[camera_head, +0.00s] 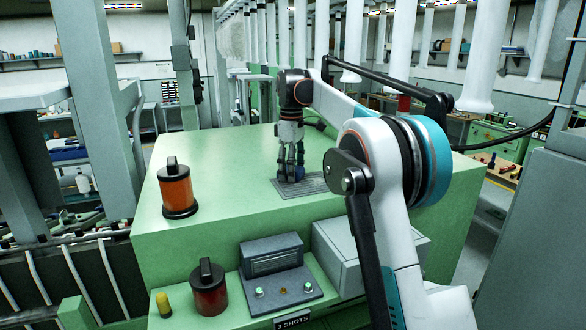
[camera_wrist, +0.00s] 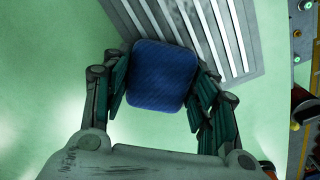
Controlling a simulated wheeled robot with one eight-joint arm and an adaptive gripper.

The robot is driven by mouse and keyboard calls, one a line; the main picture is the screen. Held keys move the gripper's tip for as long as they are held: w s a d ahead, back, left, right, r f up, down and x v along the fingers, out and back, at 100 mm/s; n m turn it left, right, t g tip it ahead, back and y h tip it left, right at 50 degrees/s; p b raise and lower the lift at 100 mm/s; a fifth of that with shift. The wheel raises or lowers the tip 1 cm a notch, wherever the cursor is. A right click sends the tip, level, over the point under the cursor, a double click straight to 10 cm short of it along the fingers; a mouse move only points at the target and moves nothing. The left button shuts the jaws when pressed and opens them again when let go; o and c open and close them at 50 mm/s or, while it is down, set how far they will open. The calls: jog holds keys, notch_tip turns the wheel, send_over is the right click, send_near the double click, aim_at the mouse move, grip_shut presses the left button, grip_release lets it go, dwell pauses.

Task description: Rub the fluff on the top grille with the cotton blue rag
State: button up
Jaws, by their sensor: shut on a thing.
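My gripper (camera_wrist: 160,95) is shut on the blue rag (camera_wrist: 158,75), a folded dark blue pad between its fingers in the wrist view. In the head view my gripper (camera_head: 290,172) points down at the left end of the grey top grille (camera_head: 315,184), on the green machine's top. The rag covers a near corner of the grille (camera_wrist: 222,35) in the wrist view; I cannot tell whether it touches. Bare slats show beyond the rag. No fluff can be made out; any under the rag is hidden.
An orange lidded canister (camera_head: 176,192) stands on the green top (camera_head: 240,205) at left. On the lower ledge are a dark red canister (camera_head: 209,290), a grey control box (camera_head: 275,265) and a yellow knob (camera_head: 163,303). White pipes (camera_head: 350,35) hang above. The green top around the grille is mostly clear.

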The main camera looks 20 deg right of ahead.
jog(key=shift+f, duration=0.1)
jog(key=shift+w+r+p, duration=0.3)
jog(key=shift+r+p, duration=0.1)
jog(key=shift+r, duration=0.5)
jog(key=shift+s+r, duration=0.25)
jog(key=shift+r, duration=0.9)
jog(key=shift+w+r, duration=0.15)
jog(key=shift+r, duration=0.8)
jog(key=shift+r, duration=1.45)
